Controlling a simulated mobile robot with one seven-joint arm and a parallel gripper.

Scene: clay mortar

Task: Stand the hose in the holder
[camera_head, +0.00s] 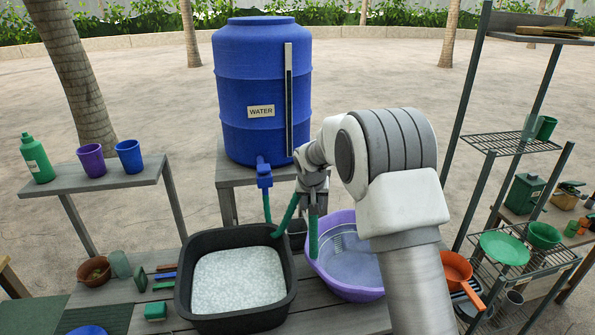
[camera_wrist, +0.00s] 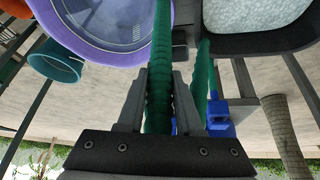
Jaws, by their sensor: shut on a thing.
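My gripper (camera_head: 313,196) is shut on the green hose (camera_head: 313,238), in front of the blue water barrel (camera_head: 262,95). One length of hose hangs below the fingers, in front of the purple basin. Another slants down left to the black tub's rim, and a length hangs from the blue tap (camera_head: 264,178). In the wrist view the hose (camera_wrist: 161,60) passes between the fingers (camera_wrist: 158,100), with a second strand beside it. A small dark box-like piece (camera_head: 297,228) sits between tub and basin; I cannot tell whether it is the holder.
The black tub (camera_head: 187,292) of pale granules and the purple basin (camera_head: 347,290) stand side by side on the grey table. An orange pan (camera_head: 457,268) is right of the basin. A left shelf (camera_head: 100,178) holds a green bottle and cups. A metal rack (camera_head: 500,148) stands right.

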